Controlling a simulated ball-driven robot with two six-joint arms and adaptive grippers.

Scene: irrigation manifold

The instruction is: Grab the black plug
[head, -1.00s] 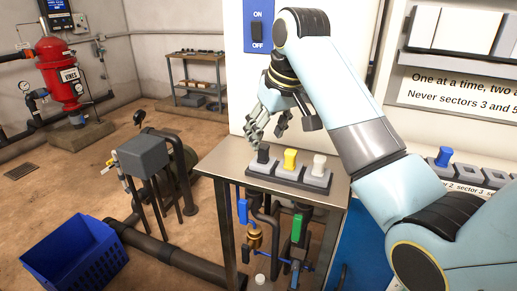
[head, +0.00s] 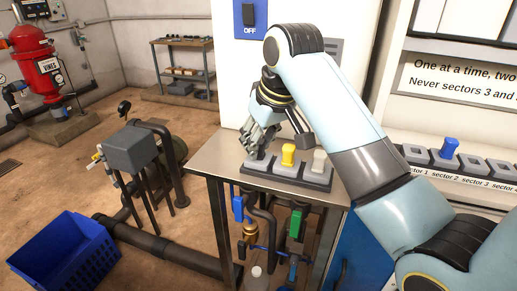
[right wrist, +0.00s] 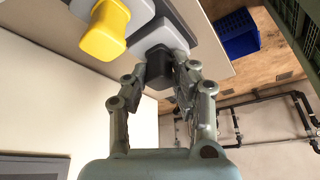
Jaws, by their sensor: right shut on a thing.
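The black plug (right wrist: 158,68) is between the fingers of my right gripper (right wrist: 163,72) in the right wrist view. The fingers are shut on its sides. Its inner end is at a light grey socket block (right wrist: 160,38); I cannot tell whether it is fully seated. In the head view my right gripper (head: 260,142) points down at the left end of the dark plug holder (head: 285,177) and hides most of the black plug. A yellow plug (head: 288,155) and a pale grey plug (head: 319,161) stand beside it in the holder. My left gripper is not in view.
The holder stands on a metal table (head: 219,154) with pipes and valves below. A blue plug (head: 449,148) stands in the sector row at right. A blue crate (head: 65,255) is on the floor at left. A white cabinet wall (head: 228,75) rises behind the gripper.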

